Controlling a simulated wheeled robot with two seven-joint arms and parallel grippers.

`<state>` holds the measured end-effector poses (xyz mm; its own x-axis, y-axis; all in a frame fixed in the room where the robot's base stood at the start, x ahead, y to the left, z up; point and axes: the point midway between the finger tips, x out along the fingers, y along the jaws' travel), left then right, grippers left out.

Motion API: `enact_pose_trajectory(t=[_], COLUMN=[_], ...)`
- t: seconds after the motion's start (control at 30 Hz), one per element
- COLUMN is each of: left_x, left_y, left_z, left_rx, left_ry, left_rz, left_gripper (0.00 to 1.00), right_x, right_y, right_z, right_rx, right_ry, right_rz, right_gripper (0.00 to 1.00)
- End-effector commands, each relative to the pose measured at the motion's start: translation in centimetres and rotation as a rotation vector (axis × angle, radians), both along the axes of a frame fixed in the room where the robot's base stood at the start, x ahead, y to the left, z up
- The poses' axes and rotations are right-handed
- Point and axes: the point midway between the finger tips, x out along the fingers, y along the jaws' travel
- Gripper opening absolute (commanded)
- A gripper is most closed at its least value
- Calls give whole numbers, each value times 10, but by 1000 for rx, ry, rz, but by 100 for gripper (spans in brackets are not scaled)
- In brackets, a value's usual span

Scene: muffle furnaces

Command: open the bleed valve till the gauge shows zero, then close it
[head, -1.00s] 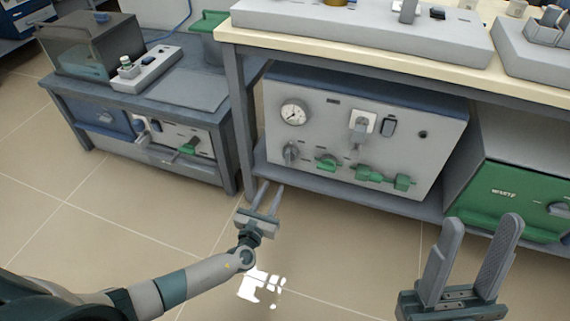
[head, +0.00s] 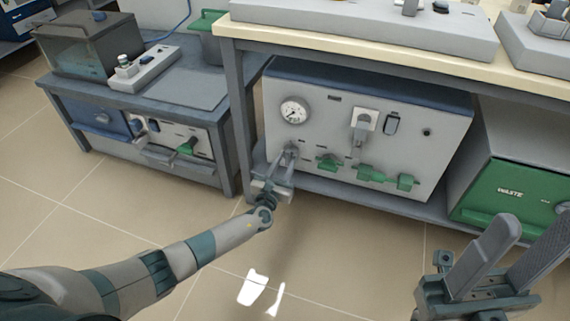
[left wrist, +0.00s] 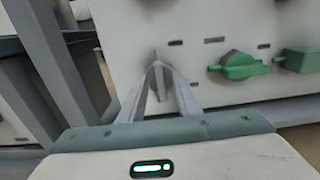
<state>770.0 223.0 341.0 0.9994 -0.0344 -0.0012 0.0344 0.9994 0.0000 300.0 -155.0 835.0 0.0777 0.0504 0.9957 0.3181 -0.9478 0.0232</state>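The round white pressure gauge (head: 293,111) is at the upper left of a grey panel (head: 400,160) under the bench; its reading is too small to tell. Below it is a grey knob (head: 291,148), which also shows in the left wrist view (left wrist: 156,66). The labels are unreadable, so I cannot confirm it is the bleed valve. My left gripper (head: 284,166) is at this knob, its fingers apart with the knob between the tips (left wrist: 160,84); I cannot tell whether they touch it. My right gripper (head: 510,245) is open and empty at the lower right.
Several green handles, one of them a green valve (head: 328,162), sit right of the knob; a green knob shows close by in the left wrist view (left wrist: 238,66). The bench leg (head: 240,125) stands left of the panel. The floor in front is clear.

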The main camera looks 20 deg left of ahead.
Motion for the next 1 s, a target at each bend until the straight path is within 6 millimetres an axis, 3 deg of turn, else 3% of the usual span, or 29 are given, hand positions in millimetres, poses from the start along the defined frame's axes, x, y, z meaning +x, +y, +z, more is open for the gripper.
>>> enact_pose_trajectory(t=[0.23, 0.37, 1.0], left_x=[0, 0, 0], left_y=[0, 0, 1], left_z=[0, 0, -2], left_rx=[0, 0, -124], left_ry=[-1, -1, 1], left_rz=[0, 0, 0], left_gripper=[28, 0, 0], right_x=[0, 0, 4], right_y=[0, 0, 4], right_z=[0, 0, -8], right_rx=[0, 0, 0], right_ry=[2, 3, 0], right_rz=[2, 2, 15], right_gripper=[47, 47, 47])
